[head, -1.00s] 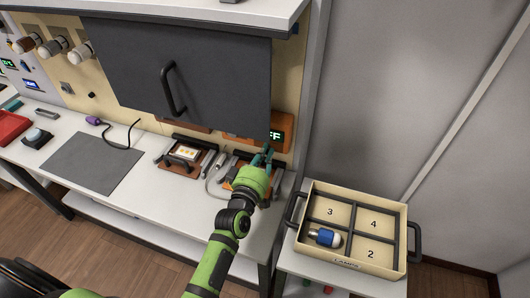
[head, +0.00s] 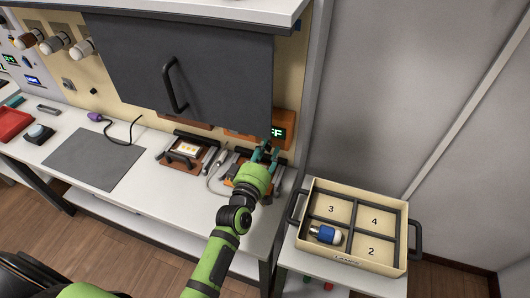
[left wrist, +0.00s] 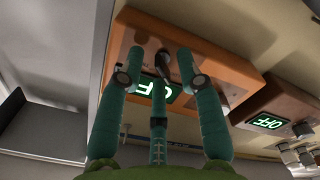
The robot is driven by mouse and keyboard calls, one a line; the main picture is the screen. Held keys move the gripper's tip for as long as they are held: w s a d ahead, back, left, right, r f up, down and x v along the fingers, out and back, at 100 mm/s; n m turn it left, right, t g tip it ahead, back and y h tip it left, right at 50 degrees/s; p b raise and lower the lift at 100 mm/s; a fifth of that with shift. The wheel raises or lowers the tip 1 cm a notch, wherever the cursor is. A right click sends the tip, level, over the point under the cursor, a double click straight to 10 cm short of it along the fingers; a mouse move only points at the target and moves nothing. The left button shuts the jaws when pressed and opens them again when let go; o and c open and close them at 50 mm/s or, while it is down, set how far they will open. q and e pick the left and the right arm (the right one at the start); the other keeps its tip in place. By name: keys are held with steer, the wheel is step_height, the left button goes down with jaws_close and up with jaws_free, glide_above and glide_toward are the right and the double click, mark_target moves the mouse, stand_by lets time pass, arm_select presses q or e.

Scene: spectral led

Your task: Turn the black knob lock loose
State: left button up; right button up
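My left gripper (head: 264,152) reaches up at the orange-brown panel (head: 279,120) at the right end of the bench. In the left wrist view its teal fingers (left wrist: 160,70) are spread apart in front of that panel (left wrist: 225,65), seen upside down. A dark, rounded knob-like part (left wrist: 163,62) shows on the panel between the fingers, partly covered by the middle finger. I cannot tell whether a finger touches it. A green "OFF" display (left wrist: 157,90) is lit just beside it. In the head view the gripper hides the knob area. My right gripper is not in view.
A dark hinged-looking board with a handle (head: 172,87) hangs left of the panel. Below are a small framed device (head: 183,153) and cables on the white bench (head: 75,202). A cream lamp tray (head: 345,257) with a blue-based lamp (head: 326,235) stands to the right.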

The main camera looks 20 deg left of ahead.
arm_select(q)
steer(key=s, duration=1.2)
steer(key=shift+a, duration=0.2)
